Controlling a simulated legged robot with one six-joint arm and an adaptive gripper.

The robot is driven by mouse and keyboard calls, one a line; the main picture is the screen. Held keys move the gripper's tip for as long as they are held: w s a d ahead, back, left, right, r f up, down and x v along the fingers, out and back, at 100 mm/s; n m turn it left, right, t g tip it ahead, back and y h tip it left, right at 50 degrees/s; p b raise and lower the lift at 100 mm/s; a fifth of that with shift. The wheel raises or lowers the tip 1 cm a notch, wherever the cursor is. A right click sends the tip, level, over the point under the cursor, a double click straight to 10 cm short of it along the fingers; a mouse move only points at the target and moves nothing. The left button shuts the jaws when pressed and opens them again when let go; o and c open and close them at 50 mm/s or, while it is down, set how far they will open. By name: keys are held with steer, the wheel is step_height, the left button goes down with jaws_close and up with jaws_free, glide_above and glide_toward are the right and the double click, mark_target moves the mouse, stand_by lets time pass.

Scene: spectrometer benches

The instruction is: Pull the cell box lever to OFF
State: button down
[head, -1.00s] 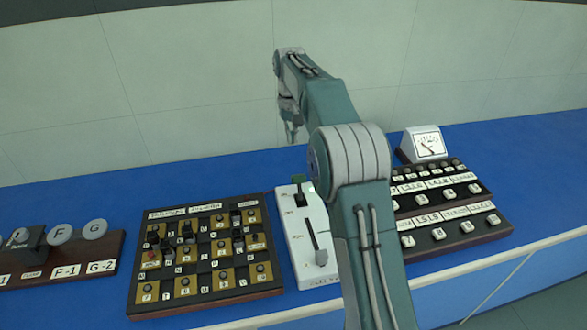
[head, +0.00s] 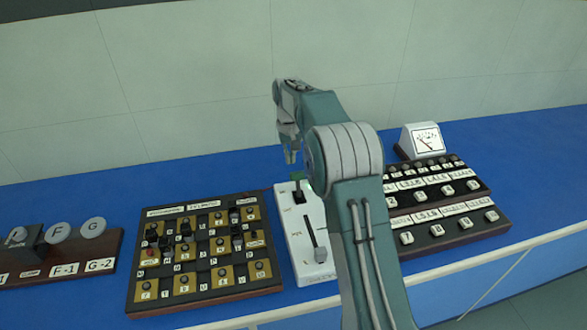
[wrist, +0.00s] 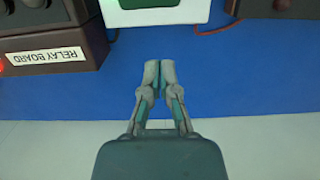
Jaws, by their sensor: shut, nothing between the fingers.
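The white box (head: 302,262) stands on the blue bench between two dark boards; its small labels are too blurred to read. It has a green-handled lever (head: 297,177) in a slot at its far end and a grey lever (head: 316,245) in a nearer slot. I cannot tell from the labels which one is the cell box lever. My gripper (head: 290,156) hangs just above the green handle, shut and empty. In the wrist view, my gripper's fingertips (wrist: 160,66) are together over bare blue bench, apart from the white box's edge (wrist: 170,18). Part of a green piece shows at the top.
The relay board (wrist: 42,56) stands left in the wrist view. In the head view, a checkered switch board (head: 205,292) is left of the white box, and a stepped dark panel (head: 450,238) with a meter (head: 425,140) is right. The wall rises behind.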

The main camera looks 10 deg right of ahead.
mark_target(296, 173)
steer(key=f, duration=0.3)
steer(key=shift+s, duration=0.25)
steer(key=shift+s+r, duration=0.7)
steer(key=shift+s, duration=0.35)
steer(key=shift+s+r, duration=0.25)
steer(key=shift+s, duration=0.4)
steer(key=shift+s+r+t, duration=0.3)
steer(key=shift+s+t, duration=0.1)
steer(key=shift+t, duration=0.3)
steer(key=s+t, duration=0.1)
steer(key=s+r+t, duration=0.1)
steer(key=t, duration=0.1)
steer(key=s+t, duration=0.2)
steer(key=t, duration=0.1)
steer(key=shift+s+r, duration=0.1)
steer(key=shift+s, duration=0.85)
